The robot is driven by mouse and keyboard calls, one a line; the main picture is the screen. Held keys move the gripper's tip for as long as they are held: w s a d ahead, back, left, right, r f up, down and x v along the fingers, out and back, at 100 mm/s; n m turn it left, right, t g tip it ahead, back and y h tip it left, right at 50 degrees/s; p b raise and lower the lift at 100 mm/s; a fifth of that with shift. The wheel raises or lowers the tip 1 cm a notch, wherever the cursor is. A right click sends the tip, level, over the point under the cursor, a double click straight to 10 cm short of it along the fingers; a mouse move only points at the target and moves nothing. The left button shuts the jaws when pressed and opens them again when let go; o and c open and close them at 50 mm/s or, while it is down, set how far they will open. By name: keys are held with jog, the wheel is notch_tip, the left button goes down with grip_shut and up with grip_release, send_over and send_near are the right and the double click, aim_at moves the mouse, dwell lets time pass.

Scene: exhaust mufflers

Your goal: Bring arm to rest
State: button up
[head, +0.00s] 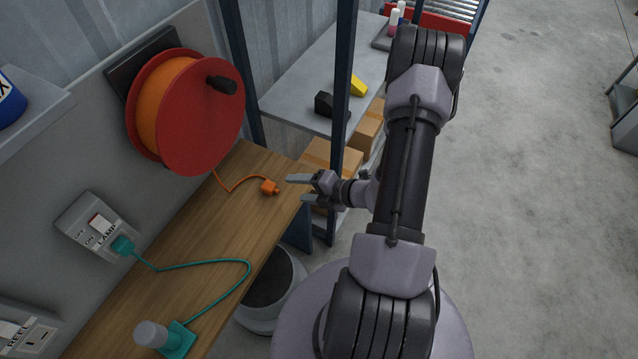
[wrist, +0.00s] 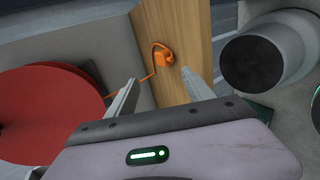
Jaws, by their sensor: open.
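My gripper (head: 298,188) is at the right edge of the wooden bench, near the orange plug, with its fingers pointing left. The fingers also show in the wrist view (wrist: 160,92), spread apart with nothing between them. The orange plug (head: 270,187) lies on the bench just beyond the fingertips, apart from them. It shows in the wrist view (wrist: 162,56) with its orange cord leading to the reel. My arm (head: 405,165) reaches up from my base and bends back down to the gripper.
A red and orange cable reel (head: 190,112) hangs on the wall. A teal plug (head: 122,245) sits in the LAMP socket, its cord running along the wooden bench (head: 200,240) to a lamp (head: 165,337). A dark shelf post (head: 343,90) stands close behind my gripper.

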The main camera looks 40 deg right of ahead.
jog(key=p+v, duration=0.2)
jog(key=v, duration=0.6)
jog(key=w+a+r+n+g+y+b, duration=0.1)
jog(key=a+r+n+g+y, duration=0.15)
jog(key=a+r+n, duration=0.7)
jog(key=w+a+r+n+g+y+b, duration=0.15)
jog(key=a+r+n+g, duration=0.4)
jog(key=n, duration=0.75)
jog(key=s+a+r+n+t+h, duration=0.1)
jog(key=s+a+r+n+h, duration=0.2)
jog(key=r+n, duration=0.3)
jog(key=s+a+r+n+t+h+b, duration=0.1)
jog(key=s+a+r+n+h, duration=0.2)
jog(key=n, duration=1.4)
jog(key=s+a+r, duration=0.3)
jog(key=shift+s+r+t+b, duration=0.2)
jog(key=shift+r+t+b, duration=0.05)
jog(key=shift+t+b, duration=0.05)
